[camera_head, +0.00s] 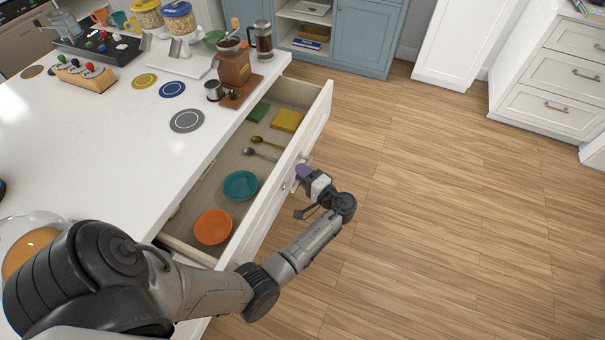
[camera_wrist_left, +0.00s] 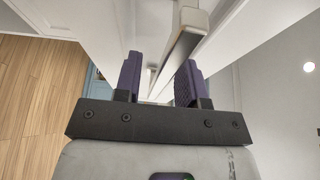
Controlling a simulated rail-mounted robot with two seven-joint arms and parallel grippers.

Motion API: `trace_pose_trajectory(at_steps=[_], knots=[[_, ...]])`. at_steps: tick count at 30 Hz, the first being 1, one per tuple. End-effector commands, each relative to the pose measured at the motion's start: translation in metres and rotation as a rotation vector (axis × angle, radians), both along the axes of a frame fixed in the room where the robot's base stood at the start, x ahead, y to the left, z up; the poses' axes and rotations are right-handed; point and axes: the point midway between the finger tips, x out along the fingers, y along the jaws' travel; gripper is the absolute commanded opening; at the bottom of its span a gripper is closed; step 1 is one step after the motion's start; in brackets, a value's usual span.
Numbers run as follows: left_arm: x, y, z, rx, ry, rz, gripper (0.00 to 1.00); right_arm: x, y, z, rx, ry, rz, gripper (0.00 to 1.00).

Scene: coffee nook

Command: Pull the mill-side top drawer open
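The mill-side top drawer (camera_head: 222,169) stands pulled out from the white counter, its inside in plain view. The mill (camera_head: 234,68) stands on the counter near that drawer's far end. My left gripper (camera_head: 301,178) is at the drawer's front face, by its handle. In the left wrist view, the pale handle bar (camera_wrist_left: 185,42) runs down between the two purple fingers of my left gripper (camera_wrist_left: 160,82). The fingers are apart, with a gap beside the bar; firm contact does not show. My right gripper is not in view.
The drawer holds a teal bowl (camera_head: 241,185), an orange bowl (camera_head: 213,227), spoons (camera_head: 260,155), a yellow cloth (camera_head: 287,120) and a green cloth (camera_head: 258,112). A glass press (camera_head: 263,40) stands near the counter edge. Wooden floor (camera_head: 440,190) is clear to the right.

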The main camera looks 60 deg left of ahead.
Motion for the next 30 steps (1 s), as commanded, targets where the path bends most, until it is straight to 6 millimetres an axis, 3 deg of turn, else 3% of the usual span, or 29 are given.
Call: trace_pose_trajectory(at_steps=[8,21,30], knots=[[0.002,-0.012,-0.001,-0.003,0.000,-0.002,0.37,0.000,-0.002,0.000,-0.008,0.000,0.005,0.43],[0.017,-0.094,-0.001,-0.003,0.000,-0.002,0.37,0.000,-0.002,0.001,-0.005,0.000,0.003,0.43],[0.022,-0.129,0.000,0.000,0.000,0.000,0.37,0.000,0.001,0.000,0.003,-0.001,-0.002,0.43]])
